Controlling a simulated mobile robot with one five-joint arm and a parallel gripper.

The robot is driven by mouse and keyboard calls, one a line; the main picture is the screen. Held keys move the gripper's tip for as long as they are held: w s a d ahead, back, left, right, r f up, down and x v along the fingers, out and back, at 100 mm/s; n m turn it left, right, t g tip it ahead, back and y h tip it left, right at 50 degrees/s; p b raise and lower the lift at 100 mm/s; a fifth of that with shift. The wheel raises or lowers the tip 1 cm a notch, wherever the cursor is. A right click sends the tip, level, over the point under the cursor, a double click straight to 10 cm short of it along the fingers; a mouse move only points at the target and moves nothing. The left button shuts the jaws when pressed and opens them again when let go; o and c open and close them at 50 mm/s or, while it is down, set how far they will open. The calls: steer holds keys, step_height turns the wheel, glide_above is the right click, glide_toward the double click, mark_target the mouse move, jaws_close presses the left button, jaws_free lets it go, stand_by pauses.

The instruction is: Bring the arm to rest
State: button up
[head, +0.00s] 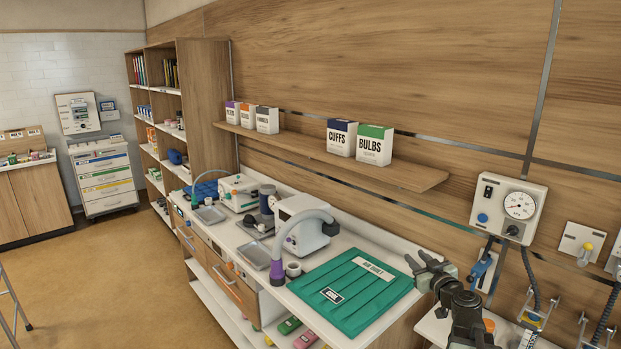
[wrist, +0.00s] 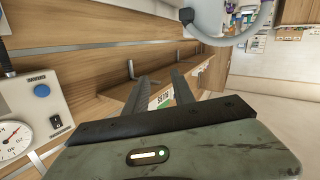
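My gripper (head: 432,262) is raised at the lower right of the head view, by the right end of the green air quilt (head: 350,290). Its two dark fingers also show in the wrist view (wrist: 157,88), spread apart with a gap between them. The gripper is open and nothing is held. The BULBS box (wrist: 162,99) shows through the gap, beyond the fingers. My arm is bent, and its lower part is cut off by the bottom edge of the head view.
A wall shelf (head: 315,155) carries the CUFFS box (head: 342,138), the BULBS box (head: 375,146) and smaller boxes. A grey machine (head: 300,225) with a curved hose stands on the counter. A gauge panel (head: 508,208) is on the right wall. Open floor (head: 110,275) lies at left.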

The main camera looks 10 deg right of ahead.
steer(key=a+f+n+g+y, duration=0.2)
steer(key=a+f+g+y, duration=0.15)
steer(key=a, duration=0.75)
steer(key=a+f+n+g+y, duration=0.2)
steer(key=a+f+n, duration=0.15)
steer(key=a, duration=0.85)
steer(key=s+a+f+g, duration=0.4)
steer(key=s+a+f, duration=0.1)
steer(key=a+f, duration=0.35)
steer(key=s+d+f+m+g+h, duration=0.3)
steer(key=s+d+m, duration=0.1)
steer(key=s, duration=0.3)
steer(key=s+d+f+m+g+h, duration=0.3)
steer(key=s+m+g, duration=0.1)
steer(key=s, duration=0.3)
steer(key=shift+s+d+f+h+b, duration=0.15)
steer(key=shift+d+f+h+b, duration=0.2)
steer(key=shift+d+f+b, duration=0.1)
